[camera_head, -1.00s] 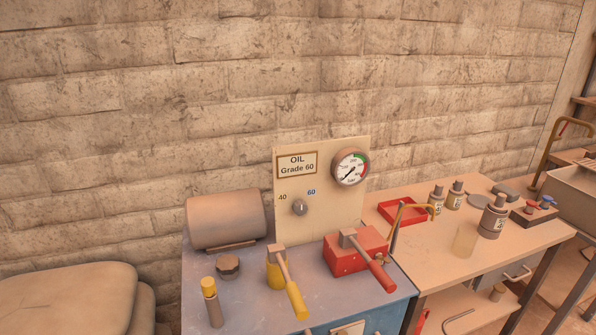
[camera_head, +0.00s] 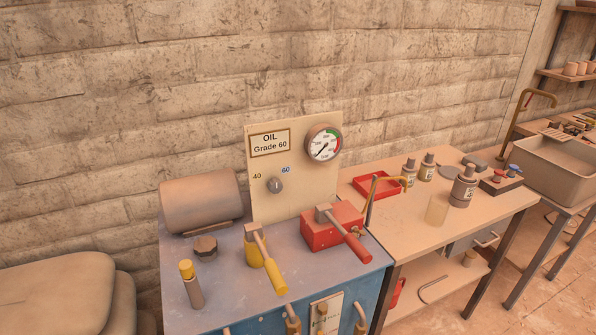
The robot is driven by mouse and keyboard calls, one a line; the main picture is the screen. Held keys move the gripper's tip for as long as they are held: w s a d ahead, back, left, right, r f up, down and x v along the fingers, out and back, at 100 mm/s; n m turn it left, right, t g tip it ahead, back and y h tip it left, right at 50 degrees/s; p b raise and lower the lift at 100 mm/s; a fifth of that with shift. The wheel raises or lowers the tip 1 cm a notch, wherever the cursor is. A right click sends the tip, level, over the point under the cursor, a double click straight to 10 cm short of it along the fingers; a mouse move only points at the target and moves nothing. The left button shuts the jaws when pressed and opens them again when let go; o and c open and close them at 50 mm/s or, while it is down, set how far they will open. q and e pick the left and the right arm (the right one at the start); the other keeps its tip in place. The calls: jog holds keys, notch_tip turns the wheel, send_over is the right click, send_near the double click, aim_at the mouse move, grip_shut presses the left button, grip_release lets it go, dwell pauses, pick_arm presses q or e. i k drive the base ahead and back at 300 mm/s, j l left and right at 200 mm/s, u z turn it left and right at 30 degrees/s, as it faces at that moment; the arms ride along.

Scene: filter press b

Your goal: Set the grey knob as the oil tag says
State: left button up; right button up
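The oil tag (camera_head: 269,143) sits at the upper left of an upright cream panel (camera_head: 300,199) and reads "OIL Grade 60". The grey knob (camera_head: 275,185) is on the panel below the tag. A brown "40" (camera_head: 257,176) is at the knob's upper left and a blue "60" (camera_head: 286,170) at its upper right. The knob is small here and I cannot tell which number it points to. Neither of my grippers shows in the head view.
A round gauge (camera_head: 323,145) is on the panel's upper right. On the blue bench (camera_head: 225,266) in front stand a yellow-handled lever (camera_head: 270,270), a red block with a red-handled lever (camera_head: 333,224), a hex nut (camera_head: 205,247) and a yellow-capped bottle (camera_head: 191,284). A grey motor (camera_head: 200,201) is left of the panel.

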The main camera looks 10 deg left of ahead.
aim_at(275, 186)
jog(key=u, duration=0.5)
jog(key=i+l+u, duration=0.15)
jog(key=l+u, duration=0.35)
jog(key=i+l+u, duration=0.1)
jog(key=l+u, duration=0.4)
jog(key=j, duration=0.1)
